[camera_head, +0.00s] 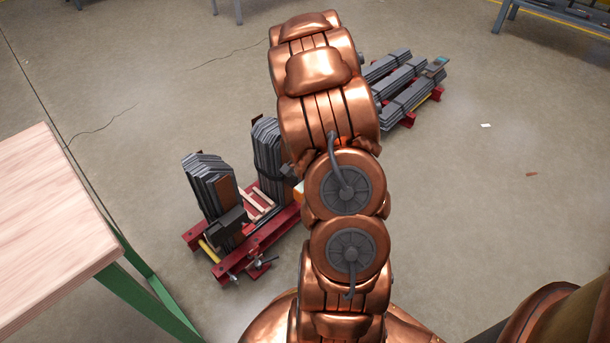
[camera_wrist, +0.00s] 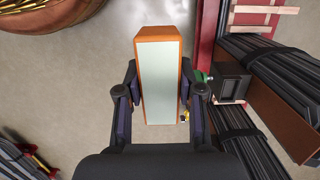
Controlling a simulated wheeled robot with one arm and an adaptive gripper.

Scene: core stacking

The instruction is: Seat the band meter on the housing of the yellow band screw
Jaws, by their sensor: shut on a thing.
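The band meter (camera_wrist: 160,75) is an orange box with a pale grey-green face. In the wrist view my gripper (camera_wrist: 160,100) is shut on its sides, one finger on each side. In the head view an orange and white bit of it (camera_head: 298,191) shows beside my arm, which hides the rest and my gripper. A yellow bar (camera_head: 209,251), perhaps the yellow band screw, lies at the lower left of the red stand. A small yellow bit (camera_wrist: 186,116) shows beside the meter in the wrist view. A dark block (camera_wrist: 231,83), perhaps a screw housing, is to the meter's right, apart from it.
The red stand (camera_head: 265,238) carries upright stacks of dark grey sheets (camera_head: 208,180). More grey stacks (camera_head: 405,80) lie on red supports farther back. A wood-topped table (camera_head: 50,215) with green legs stands at left. The floor at right is mostly clear.

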